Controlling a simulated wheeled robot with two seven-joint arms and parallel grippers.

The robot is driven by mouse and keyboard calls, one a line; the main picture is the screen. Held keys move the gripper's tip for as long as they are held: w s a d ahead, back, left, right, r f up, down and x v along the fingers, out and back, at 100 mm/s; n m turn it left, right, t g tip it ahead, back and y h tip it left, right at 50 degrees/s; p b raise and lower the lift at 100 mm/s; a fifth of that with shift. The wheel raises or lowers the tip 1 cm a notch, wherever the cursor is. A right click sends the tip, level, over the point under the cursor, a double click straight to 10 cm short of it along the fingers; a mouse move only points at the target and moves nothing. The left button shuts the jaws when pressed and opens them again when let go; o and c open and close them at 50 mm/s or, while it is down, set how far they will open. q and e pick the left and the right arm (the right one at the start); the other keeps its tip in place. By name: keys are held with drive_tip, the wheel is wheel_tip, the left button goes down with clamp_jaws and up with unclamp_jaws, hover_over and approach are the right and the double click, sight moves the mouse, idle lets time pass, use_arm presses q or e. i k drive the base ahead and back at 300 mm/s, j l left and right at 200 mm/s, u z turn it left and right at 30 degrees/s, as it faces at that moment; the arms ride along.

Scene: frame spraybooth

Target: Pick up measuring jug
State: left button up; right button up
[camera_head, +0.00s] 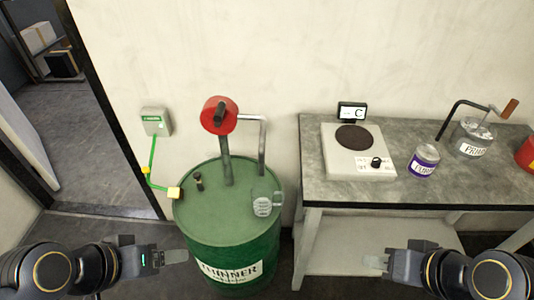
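The measuring jug (263,205) is small and clear with pale markings. It stands upright on the right side of the green thinner drum's top (215,205), beside the pump's bent grey spout. My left gripper (182,257) is at the lower left, in front of the drum's left side and apart from the jug. My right gripper (368,261) is at the lower right, in front of the table's lower shelf and apart from the jug. Both hold nothing that I can see. Their finger gaps are too small to make out.
A red-topped pump (220,115) rises from the drum. A green cable runs from a wall box (155,121) to a yellow clamp (174,193) at the drum's rim. The table (317,160) at right carries a scale (345,165), a purple-labelled can (423,162) and a primer can (472,138).

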sight(262, 194)
drive_tip(key=i+j+z, duration=0.25)
drive_tip(key=j+z, duration=0.15)
drive_tip(key=j, duration=1)
drive_tip(key=j+z, duration=0.4)
drive_tip(key=j, duration=1)
